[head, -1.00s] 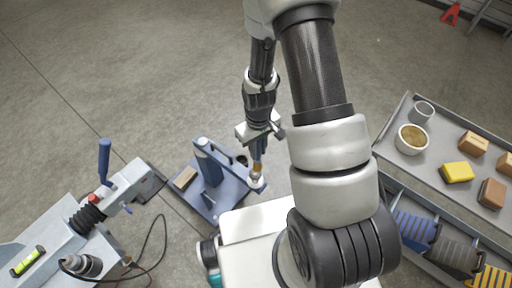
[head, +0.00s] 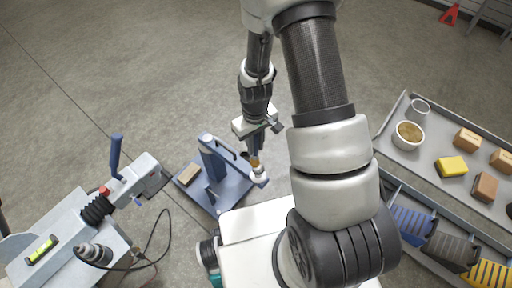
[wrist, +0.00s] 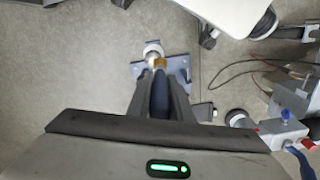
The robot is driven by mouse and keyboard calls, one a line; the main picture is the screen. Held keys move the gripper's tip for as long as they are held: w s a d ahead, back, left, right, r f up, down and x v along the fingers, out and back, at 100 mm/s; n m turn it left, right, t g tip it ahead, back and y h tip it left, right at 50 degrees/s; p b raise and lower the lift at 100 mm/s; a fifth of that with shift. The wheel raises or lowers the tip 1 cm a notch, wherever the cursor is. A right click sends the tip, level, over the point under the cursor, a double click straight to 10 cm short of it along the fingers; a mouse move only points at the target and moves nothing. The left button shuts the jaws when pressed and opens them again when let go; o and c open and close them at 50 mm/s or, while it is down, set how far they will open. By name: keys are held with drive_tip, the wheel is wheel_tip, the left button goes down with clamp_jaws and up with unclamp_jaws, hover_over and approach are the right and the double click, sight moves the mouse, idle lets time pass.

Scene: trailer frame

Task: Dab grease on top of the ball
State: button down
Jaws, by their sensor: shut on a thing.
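My gripper (head: 257,146) is shut on a brush with a dark blue handle (wrist: 160,93) and a brass-coloured ferrule (wrist: 160,63). The brush points down in the head view, its ferrule end right at a pale, shiny ball (head: 260,181). The ball sits at the end of the arm of a blue stand (head: 232,191) on the floor. The pale ball end also shows in the wrist view (wrist: 152,48), just beyond the ferrule. The bristles are too small to make out. I cannot tell whether they touch the ball or whether grease is on it.
A trailer coupler (head: 135,182) with a blue lever stands at the left, a black cable looping beside it. A grey cart (head: 394,122) at the right holds a cup of brown grease (head: 409,134), an empty-looking cup (head: 419,107), a yellow sponge (head: 452,167) and several tan blocks.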

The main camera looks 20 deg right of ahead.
sight(255, 138)
drive_tip(key=shift+r+p, duration=1.15)
drive_tip(key=shift+r, duration=0.85)
